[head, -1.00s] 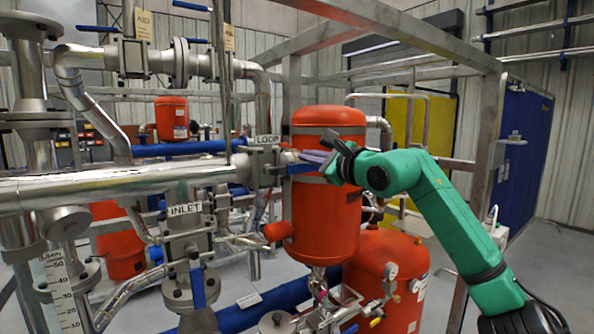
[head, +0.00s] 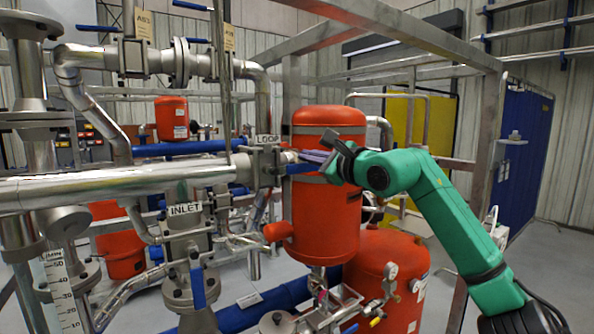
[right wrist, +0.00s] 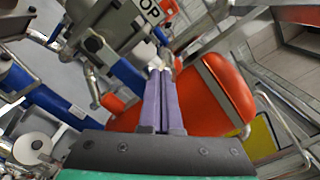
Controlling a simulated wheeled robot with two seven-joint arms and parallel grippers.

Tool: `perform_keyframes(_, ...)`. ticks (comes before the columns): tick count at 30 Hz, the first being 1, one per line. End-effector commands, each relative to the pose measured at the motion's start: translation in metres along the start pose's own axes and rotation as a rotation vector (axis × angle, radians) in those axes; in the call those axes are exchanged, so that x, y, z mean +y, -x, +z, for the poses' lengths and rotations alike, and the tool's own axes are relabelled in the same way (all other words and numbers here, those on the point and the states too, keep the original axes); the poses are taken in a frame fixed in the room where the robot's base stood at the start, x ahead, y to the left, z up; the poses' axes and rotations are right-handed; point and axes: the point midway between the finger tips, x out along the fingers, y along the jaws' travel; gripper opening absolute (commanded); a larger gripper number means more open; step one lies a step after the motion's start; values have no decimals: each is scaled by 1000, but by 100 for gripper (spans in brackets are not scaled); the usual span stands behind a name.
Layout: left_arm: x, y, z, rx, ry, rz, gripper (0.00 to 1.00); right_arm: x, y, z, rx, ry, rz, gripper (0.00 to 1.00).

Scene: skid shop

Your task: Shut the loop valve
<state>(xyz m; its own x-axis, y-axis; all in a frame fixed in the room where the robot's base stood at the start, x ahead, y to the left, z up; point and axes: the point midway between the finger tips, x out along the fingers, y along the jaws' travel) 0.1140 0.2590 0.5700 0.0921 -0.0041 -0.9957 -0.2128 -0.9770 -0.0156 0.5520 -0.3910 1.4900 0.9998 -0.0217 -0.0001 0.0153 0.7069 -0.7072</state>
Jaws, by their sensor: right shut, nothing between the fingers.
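The loop valve (head: 266,166) sits at the right end of the big horizontal pipe, under a LOOP label (head: 267,139). Its blue handle (head: 301,168) points right, roughly in line with the pipe. My right gripper (head: 300,155) is shut and empty, its purple fingers just above the handle in the head view. In the right wrist view the fingers (right wrist: 158,72) are together, with the blue handle (right wrist: 127,77) close on their left and the valve body (right wrist: 108,28) ahead. I cannot tell whether they touch the handle. My left gripper is not in view.
A red tank (head: 325,215) stands right behind the fingers. The INLET valve (head: 187,245) has its own blue handle (head: 197,288) hanging down at lower left. A metal frame post (head: 487,170) rises behind my right arm. Open floor lies to the right.

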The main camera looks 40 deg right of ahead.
Motion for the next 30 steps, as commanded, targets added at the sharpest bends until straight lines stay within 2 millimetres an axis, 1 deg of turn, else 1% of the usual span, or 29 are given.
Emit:
perform_keyframes(5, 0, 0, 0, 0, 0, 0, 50, 0, 0, 0, 0, 0, 0, 0)
perform_keyframes(11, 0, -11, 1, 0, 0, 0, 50, 8, 0, -8, 1, 0, 0, 0)
perform_keyframes(20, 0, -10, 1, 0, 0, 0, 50, 9, 0, -9, 1, 0, 1, 0)
perform_keyframes(27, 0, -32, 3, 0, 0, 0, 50, 24, 0, -26, 3, 1, 2, 0)
perform_keyframes(30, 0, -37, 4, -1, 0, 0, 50, 27, 0, -30, 2, 1, 1, 0)
